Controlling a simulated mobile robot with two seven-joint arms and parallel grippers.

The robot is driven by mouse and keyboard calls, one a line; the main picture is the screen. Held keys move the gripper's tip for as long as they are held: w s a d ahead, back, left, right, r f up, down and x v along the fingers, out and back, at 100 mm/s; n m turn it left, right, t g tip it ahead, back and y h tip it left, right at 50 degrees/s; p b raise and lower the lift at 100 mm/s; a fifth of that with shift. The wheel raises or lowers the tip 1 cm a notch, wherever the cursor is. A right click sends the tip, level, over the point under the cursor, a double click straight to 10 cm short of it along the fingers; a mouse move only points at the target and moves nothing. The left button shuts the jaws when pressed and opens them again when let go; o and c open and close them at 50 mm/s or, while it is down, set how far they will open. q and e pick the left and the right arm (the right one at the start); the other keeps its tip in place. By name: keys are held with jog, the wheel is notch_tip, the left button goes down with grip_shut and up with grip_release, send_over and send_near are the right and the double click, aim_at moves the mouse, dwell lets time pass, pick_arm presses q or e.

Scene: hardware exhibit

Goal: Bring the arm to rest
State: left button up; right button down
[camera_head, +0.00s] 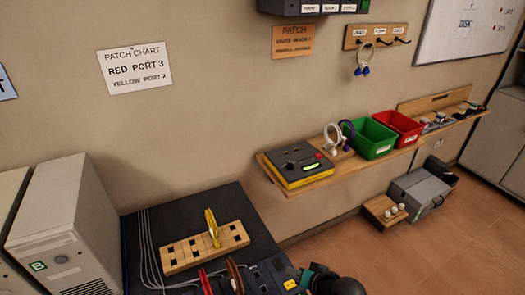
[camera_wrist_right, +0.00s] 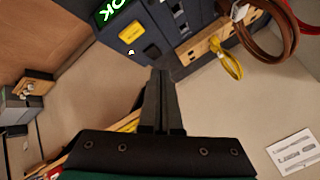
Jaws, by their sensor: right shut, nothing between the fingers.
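My right gripper (camera_wrist_right: 160,80) is shut and empty, its dark fingers together in the right wrist view. In the head view my right arm (camera_head: 338,284) shows at the bottom edge, beside the dark patch panel (camera_head: 268,277); its fingertips are hard to make out there. In the wrist view the panel (camera_wrist_right: 160,32) with a lit green OK sign (camera_wrist_right: 115,11) lies beyond the fingertips, apart from them as far as I can tell. My left gripper is not in view.
A wooden cable block (camera_head: 180,255) with a yellow cable (camera_head: 212,228) stands on the dark table. Red (camera_head: 205,281) and brown (camera_head: 234,274) cables stand near the panel. A wall shelf (camera_head: 320,180) holds a yellow-black device, a green bin (camera_head: 370,138) and a red bin (camera_head: 398,127).

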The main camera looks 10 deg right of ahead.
jog(key=s+d+r+n+g+h, duration=0.25)
jog(key=s+r, duration=0.35)
jog(key=s, duration=0.5)
jog(key=s+d+r+n+g+h, duration=0.1)
jog(key=s+r+n+g, duration=0.15)
jog(key=s+r, duration=0.6)
jog(key=s+f+b, duration=0.1)
jog(key=f+b, duration=0.2)
jog(key=f, duration=0.9)
jog(key=s+f+n+g+b, duration=0.15)
jog(key=f+b, duration=0.25)
jog(key=f, duration=0.8)
jog(key=s+f+m+t+b, duration=0.1)
jog(key=s+f+b, duration=0.15)
jog(key=f, duration=0.95)
jog(key=s+d+f+g+b, duration=0.1)
jog(key=s+f+b, duration=0.3)
jog(key=s+f, duration=0.3)
jog(key=s+d+f+b, duration=0.1)
jog(key=s+f+b, duration=0.3)
jog(key=f, duration=1)
jog(key=s, duration=0.3)
jog(key=shift+s+d+f+n+g+b, duration=0.25)
jog(key=shift+n+g+b, duration=0.1)
jog(key=shift+b, duration=0.05)
jog(key=shift+s+d+h, duration=0.1)
jog(key=shift+h, duration=0.15)
